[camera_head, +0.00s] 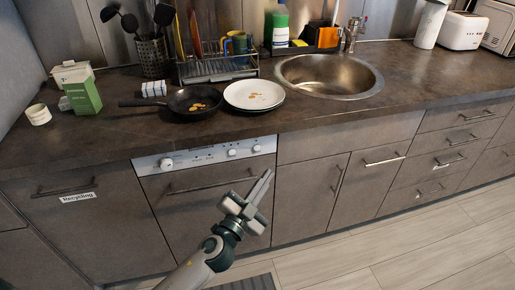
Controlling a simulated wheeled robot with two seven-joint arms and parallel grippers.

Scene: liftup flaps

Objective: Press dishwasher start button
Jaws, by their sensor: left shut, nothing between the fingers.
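The dishwasher (190,208) is built into the counter front, with a closed wood-look door and a long bar handle. Its pale control panel (205,156) runs along the top edge under the worktop. A round knob (166,163) is at the panel's left. Small buttons (232,152) are at its right; which one is start is too small to read. My left gripper (266,178) is shut and empty. In the picture it overlaps the right side of the dishwasher door, just below the panel's right end, apart from the buttons. My right gripper is not in view.
A black pan (193,102) and a plate (254,95) with food bits sit on the worktop above the panel. A dish rack (218,68) and a sink (328,76) are behind. A recycling door (85,225) is at left, drawers (440,160) at right. The floor at right is clear.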

